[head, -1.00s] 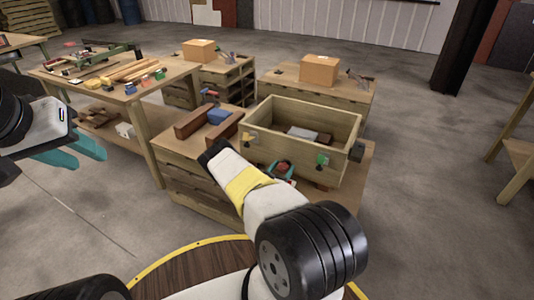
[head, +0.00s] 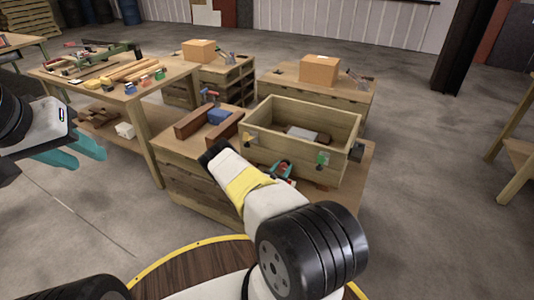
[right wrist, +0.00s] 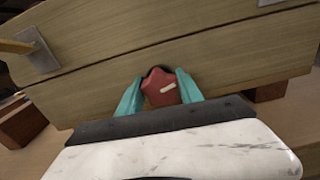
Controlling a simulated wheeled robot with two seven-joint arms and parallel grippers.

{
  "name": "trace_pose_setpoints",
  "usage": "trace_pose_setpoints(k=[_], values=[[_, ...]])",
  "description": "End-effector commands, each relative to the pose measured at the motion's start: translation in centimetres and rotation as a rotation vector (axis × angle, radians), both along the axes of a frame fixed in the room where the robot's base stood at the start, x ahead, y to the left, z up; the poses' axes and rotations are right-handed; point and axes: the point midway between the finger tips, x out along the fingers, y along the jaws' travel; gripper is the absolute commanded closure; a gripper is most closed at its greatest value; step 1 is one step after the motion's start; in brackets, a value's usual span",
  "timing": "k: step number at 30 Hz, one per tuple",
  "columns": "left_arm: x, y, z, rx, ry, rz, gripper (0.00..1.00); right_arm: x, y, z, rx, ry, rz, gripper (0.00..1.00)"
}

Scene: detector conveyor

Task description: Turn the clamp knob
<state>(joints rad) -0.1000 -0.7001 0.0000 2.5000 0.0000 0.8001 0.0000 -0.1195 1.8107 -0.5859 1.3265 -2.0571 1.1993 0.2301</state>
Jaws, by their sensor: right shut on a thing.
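The red clamp knob (right wrist: 160,88) is a lobed, star-like shape with a pale mark, at the front wall of a wooden box. My right gripper (right wrist: 158,93) has a teal finger on each side of the knob and is shut on it. In the head view the right gripper (head: 281,169) and the red of the knob show small, low at the box front, partly behind my arm. The rest of the clamp is hidden. My left gripper (head: 80,154) is at the far left, off the benches, with its two teal fingers apart and nothing between them.
The open wooden box (head: 265,150) stands on a workbench and holds grey pieces. A green part (head: 321,158) is on its front. Cardboard boxes (head: 319,71) stand on benches behind.

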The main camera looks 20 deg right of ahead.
Motion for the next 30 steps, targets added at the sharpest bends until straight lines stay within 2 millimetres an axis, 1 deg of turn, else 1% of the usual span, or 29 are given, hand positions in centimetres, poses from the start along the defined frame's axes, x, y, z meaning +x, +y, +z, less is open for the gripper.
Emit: trace_pose_setpoints(k=[15,22,30], values=[[0.0,0.0,0.0,0.0,0.0,0.0,0.64,-0.08,0.04,-0.09,0.217,-0.253,0.001,0.97],[0.0,0.0,0.0,0.0,0.0,0.0,0.64,-0.1,0.0,-0.08,0.273,-0.318,0.001,0.97],[0.0,0.0,0.0,0.0,0.0,0.0,0.64,-0.11,0.0,-0.09,0.29,-0.339,0.0,0.97]])
